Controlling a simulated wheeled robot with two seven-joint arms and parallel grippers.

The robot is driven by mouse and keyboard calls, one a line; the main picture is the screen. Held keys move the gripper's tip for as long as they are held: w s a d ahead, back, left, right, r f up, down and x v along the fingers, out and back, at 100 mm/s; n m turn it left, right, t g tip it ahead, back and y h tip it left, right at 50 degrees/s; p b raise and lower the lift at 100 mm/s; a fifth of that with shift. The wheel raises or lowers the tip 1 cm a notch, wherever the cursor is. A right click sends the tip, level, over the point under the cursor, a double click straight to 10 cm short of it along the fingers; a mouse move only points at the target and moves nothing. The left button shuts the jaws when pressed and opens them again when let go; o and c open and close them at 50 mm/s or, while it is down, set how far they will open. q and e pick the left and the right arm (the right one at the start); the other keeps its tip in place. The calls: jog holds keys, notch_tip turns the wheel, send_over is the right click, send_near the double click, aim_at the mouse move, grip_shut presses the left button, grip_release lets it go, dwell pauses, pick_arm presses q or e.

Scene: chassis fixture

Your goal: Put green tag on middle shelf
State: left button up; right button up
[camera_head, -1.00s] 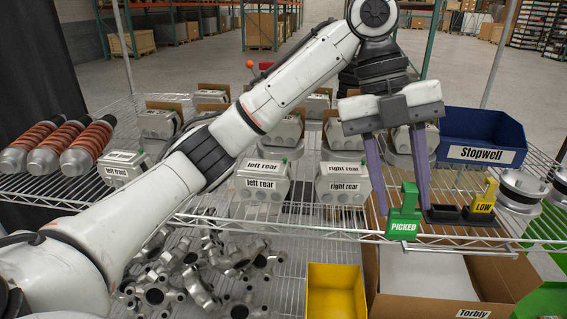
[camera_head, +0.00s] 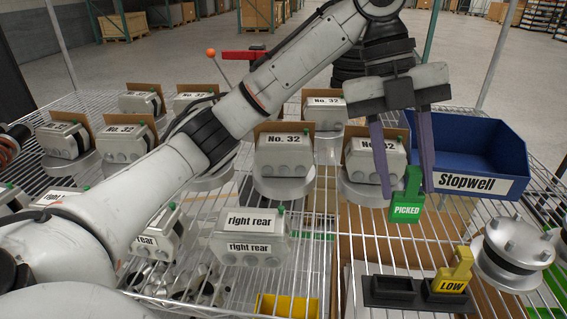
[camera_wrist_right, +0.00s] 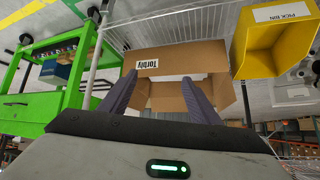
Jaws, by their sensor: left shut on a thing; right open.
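The green tag (camera_head: 406,209), lettered PICKED, is in my left gripper (camera_head: 408,190), shut on it with the two purple fingers on either side. The tag hangs upright in front of a No. 32 housing and left of the blue Stopwell bin. It appears above the wire shelf (camera_head: 330,215); its exact height is hard to tell. A black two-slot holder (camera_head: 392,290) on the shelf has an empty left slot and a yellow LOW tag (camera_head: 453,274) in the right. My right gripper (camera_wrist_right: 158,78) is open and empty in the right wrist view, facing a Torbly cardboard box (camera_wrist_right: 180,60).
Several grey No. 32 housings (camera_head: 284,155) stand on the shelf, with right rear housings (camera_head: 250,238) nearer. The blue Stopwell bin (camera_head: 470,160) is at the right, with a metal hub (camera_head: 513,255) before it. A yellow bin (camera_wrist_right: 275,40) shows in the right wrist view.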

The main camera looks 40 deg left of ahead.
pick_arm(q)
jog(key=shift+s+f, duration=0.15)
jog(key=shift+s, duration=0.15)
jog(key=shift+f, duration=4.8)
pick_arm(e)
jog(key=shift+s+f, duration=0.35)
jog(key=shift+s, duration=0.4)
pick_arm(q)
jog(key=o, duration=1.2)
jog(key=shift+c, duration=0.2)
pick_arm(e)
jog(key=shift+s, duration=0.1)
pick_arm(q)
jog(key=shift+a+r, duration=0.1)
jog(key=shift+r, duration=0.15)
jog(key=v, duration=1.1)
jog(key=shift+r+p, duration=0.25)
jog(key=shift+p, duration=0.05)
pick_arm(e)
jog(key=shift+r, duration=0.25)
